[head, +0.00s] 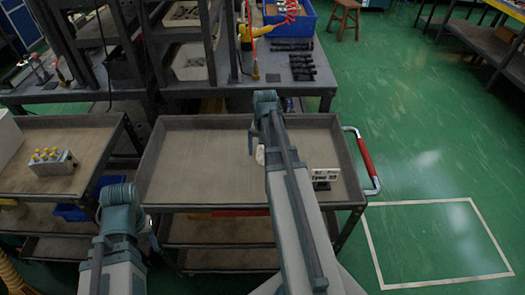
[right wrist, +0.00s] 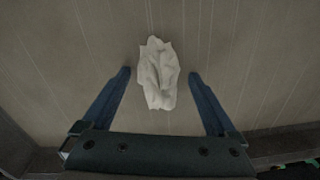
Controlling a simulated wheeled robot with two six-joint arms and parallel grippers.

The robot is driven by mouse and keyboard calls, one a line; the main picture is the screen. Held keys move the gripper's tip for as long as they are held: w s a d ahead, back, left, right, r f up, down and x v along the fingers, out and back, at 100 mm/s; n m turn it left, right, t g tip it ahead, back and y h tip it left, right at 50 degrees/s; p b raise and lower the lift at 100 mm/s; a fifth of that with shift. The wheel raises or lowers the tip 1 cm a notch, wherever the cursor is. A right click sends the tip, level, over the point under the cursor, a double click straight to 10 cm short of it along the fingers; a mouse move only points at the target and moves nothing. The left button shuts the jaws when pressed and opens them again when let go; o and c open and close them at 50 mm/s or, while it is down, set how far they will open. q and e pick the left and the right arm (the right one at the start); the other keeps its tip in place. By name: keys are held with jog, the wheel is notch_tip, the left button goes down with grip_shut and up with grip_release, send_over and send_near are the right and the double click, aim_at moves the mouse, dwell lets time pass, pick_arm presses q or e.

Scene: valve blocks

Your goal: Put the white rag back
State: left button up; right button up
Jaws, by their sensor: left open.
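The white rag (right wrist: 158,72) is a small crumpled cloth on the bare grey-brown top of the cart (head: 190,165). In the head view only a bit of the rag (head: 260,155) shows beside my right arm, which hides the rest. My right gripper (right wrist: 159,74) points down over it, with its two blue fingers spread wide. In the right wrist view the rag appears between the fingertips with a gap on each side; how high the fingers are above it is unclear. My left gripper (head: 149,229) is open and empty near the cart's front left corner.
The cart has raised rims and a red handle (head: 365,157). A valve block (head: 52,162) sits on the left table. A workbench with black parts (head: 302,66) and a blue bin (head: 290,18) is behind.

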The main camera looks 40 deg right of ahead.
aim_at(263, 150)
dwell(0.3)
notch_tip(263, 150, up, 12)
jog(key=p, duration=1.2)
jog(key=shift+s+d, duration=0.15)
jog(key=shift+d, duration=0.05)
jog(key=shift+r, duration=0.1)
jog(key=s+a+n, duration=0.3)
jog(key=a+n, duration=0.1)
jog(key=a, duration=0.7)
jog(key=s+a+n+h, duration=0.1)
jog(key=s+a+n, duration=0.3)
jog(key=a, duration=0.8)
jog(key=s+a+n, duration=0.3)
jog(key=a+n, duration=0.1)
jog(key=a, duration=0.8)
jog(key=shift+s+a+n+g, duration=0.2)
jog(key=shift+a+n+g, duration=0.1)
jog(key=shift+n, duration=0.1)
